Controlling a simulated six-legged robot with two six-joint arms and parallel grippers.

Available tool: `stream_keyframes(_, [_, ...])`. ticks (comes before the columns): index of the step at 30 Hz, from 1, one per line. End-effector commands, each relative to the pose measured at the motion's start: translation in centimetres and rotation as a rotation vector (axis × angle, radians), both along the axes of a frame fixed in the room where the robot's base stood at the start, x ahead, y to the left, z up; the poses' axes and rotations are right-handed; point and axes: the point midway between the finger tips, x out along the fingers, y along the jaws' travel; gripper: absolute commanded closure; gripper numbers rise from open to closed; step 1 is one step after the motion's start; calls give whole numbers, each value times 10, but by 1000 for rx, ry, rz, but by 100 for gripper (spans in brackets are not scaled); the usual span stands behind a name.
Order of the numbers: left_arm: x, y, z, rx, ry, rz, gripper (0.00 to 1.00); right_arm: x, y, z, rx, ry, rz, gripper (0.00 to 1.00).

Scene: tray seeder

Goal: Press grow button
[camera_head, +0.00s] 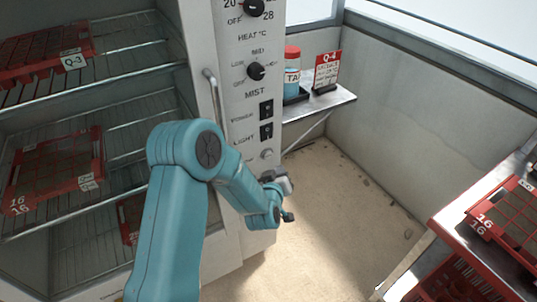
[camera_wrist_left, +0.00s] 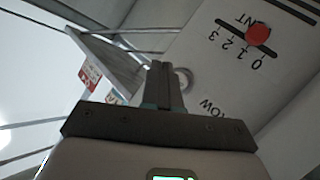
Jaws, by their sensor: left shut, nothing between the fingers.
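The grow button shows in the left wrist view as a pale round ring (camera_wrist_left: 185,77) on the cabinet panel, close to upside-down letters reading "OW". The left fingers partly cover it. In the head view a pale round button (camera_head: 266,154) sits low on the panel, below the LIGHT switch. My left gripper (camera_wrist_left: 161,68) is shut and empty, its tips in front of the ring; I cannot tell whether they touch it. In the head view my left gripper (camera_head: 284,185) is small and dark, beside the lower panel. My right gripper is not in view.
A red slider knob (camera_wrist_left: 258,35) is on the VENT scale. A door handle (camera_head: 214,95) stands left. A wall shelf (camera_head: 318,104) holds a jar (camera_head: 292,68). Red trays (camera_head: 58,170) lie on racks.

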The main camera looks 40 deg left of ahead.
Motion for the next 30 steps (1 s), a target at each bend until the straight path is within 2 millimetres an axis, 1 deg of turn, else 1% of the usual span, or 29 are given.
stream_keyframes(1, [2,8,1,1,1,3,100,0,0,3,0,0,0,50])
stream_keyframes(2, [4,12,1,1,0,3,100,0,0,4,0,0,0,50])
stream_keyframes(3, [6,16,-2,1,0,3,100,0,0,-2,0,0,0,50])
stream_keyframes(10, [13,32,-1,1,0,1,100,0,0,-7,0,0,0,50])
stream_keyframes(15, [14,35,0,2,1,-1,100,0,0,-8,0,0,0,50])
stream_keyframes(30, [14,34,0,0,1,-1,100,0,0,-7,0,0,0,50])
